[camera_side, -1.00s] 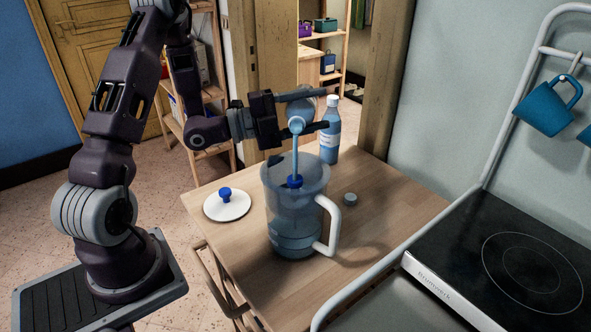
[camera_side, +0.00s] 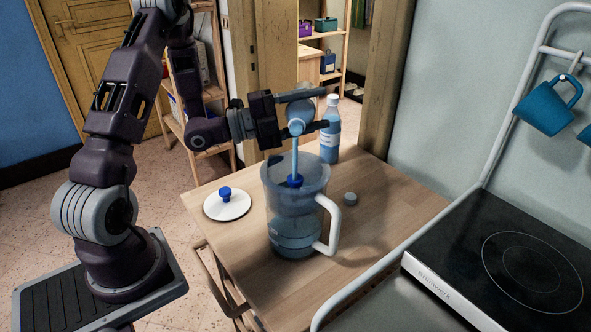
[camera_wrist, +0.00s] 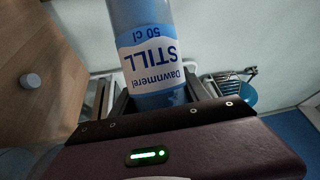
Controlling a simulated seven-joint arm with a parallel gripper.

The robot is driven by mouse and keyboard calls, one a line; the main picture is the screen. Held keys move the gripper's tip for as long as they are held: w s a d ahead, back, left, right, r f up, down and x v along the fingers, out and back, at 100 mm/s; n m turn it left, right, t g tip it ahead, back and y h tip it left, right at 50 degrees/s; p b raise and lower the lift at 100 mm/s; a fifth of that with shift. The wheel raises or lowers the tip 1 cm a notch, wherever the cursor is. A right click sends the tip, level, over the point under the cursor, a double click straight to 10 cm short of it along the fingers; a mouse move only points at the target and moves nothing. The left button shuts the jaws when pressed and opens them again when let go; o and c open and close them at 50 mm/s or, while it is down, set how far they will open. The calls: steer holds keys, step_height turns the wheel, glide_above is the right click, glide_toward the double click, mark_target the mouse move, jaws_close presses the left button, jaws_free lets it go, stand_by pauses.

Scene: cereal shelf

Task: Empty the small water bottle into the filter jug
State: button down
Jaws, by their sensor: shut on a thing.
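My gripper (camera_side: 308,109) is shut on the small water bottle (camera_side: 300,115), above the filter jug. The bottle is tipped, and a pale blue stream falls from it into the open top of the jug. In the wrist view the bottle (camera_wrist: 148,40) lies between the fingers, its blue and white label reading "STILL 50 cl" upside down. The clear filter jug (camera_side: 283,215) stands upright on the table, with a white handle, a blue part inside near the top and bluish water low down. How much water is left in the bottle is hard to tell.
The white lid with a blue knob (camera_side: 227,207) lies left of the jug. A grey cap (camera_side: 350,198) lies to its right. Another bottle (camera_side: 331,140) stands behind it on the wooden table (camera_side: 390,215). A black hob (camera_side: 520,270) and white rail are at right.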

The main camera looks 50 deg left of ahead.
steer(key=shift+m, duration=0.3)
stand_by(0.9)
steer(key=shift+s+d+r+m+h+p, duration=0.15)
steer(key=shift+r+m+h+p, duration=0.15)
steer(key=shift+r+m+h, duration=0.5)
stand_by(2.4)
steer(key=shift+s+d+f+m, duration=0.15)
steer(key=shift+d+f+m, duration=0.05)
steer(key=shift+f+m, duration=0.8)
stand_by(0.8)
